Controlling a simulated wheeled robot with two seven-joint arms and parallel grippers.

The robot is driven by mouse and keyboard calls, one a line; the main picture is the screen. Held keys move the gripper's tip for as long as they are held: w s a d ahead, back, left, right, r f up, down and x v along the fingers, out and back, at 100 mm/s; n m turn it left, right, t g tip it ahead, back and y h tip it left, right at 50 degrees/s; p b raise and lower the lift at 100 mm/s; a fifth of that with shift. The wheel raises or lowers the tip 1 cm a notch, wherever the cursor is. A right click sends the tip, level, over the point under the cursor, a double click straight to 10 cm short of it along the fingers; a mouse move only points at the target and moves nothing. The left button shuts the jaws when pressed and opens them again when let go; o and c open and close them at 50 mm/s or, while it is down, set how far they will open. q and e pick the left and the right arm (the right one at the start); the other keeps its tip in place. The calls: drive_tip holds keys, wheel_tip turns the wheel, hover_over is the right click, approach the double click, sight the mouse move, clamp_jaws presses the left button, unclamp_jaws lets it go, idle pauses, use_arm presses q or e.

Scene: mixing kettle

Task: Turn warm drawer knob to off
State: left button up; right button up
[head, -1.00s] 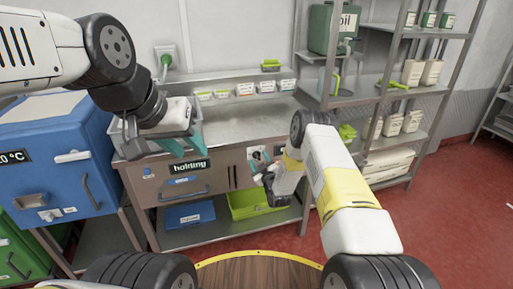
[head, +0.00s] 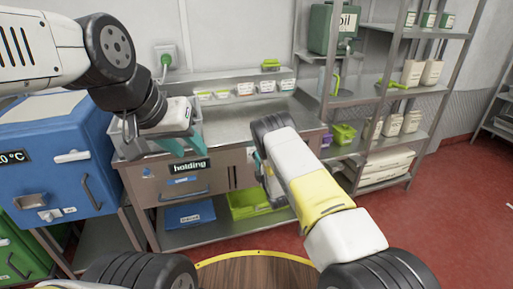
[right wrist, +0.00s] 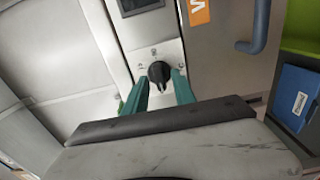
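A black knob (right wrist: 160,72) on a pale control panel (right wrist: 170,52) shows in the right wrist view, with small marks around it. My right gripper (right wrist: 161,82) is open, its teal fingers on either side of the knob. I cannot tell whether they touch it. In the head view my right arm hides the knob and most of that gripper. An orange label (right wrist: 199,11) with a partly cut-off letter is beside the panel. My left gripper (head: 183,147) is open and empty, in front of the counter by a grey tub.
A drawer labelled "holding" (head: 190,167) is under the steel counter (head: 230,120). A blue cabinet (head: 50,150) is at left.

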drive_tip(key=shift+s, duration=0.1)
drive_tip(key=v, duration=0.6)
drive_tip(key=shift+s, duration=0.4)
drive_tip(key=shift+d, duration=0.1)
drive_tip(key=w+d+r+m+g+h, duration=0.15)
drive_tip(key=d+r+m, duration=0.3)
drive_tip(key=r, duration=0.55)
drive_tip(key=w+d+r+m+g+h, duration=0.1)
drive_tip(key=w+d+r+m+h, duration=0.15)
drive_tip(key=r+m, duration=0.45)
drive_tip(key=s+d+r+m+g, duration=0.25)
drive_tip(key=s+r, duration=0.45)
drive_tip(key=r, duration=0.4)
drive_tip(key=s+d+r+m+g, duration=0.1)
drive_tip(key=s+r+m+g, duration=0.1)
drive_tip(key=s+r, duration=0.5)
drive_tip(key=s+d+r+m+g, duration=0.1)
drive_tip(key=s+r+m, duration=0.1)
drive_tip(key=s, duration=0.9)
drive_tip(key=s+m+g, duration=0.2)
drive_tip(key=s+g, duration=0.1)
drive_tip(key=s, duration=1.6)
drive_tip(key=shift+d+r+m+y, duration=0.3)
drive_tip(key=shift+d+m, duration=0.1)
drive_tip(key=shift+d, duration=0.05)
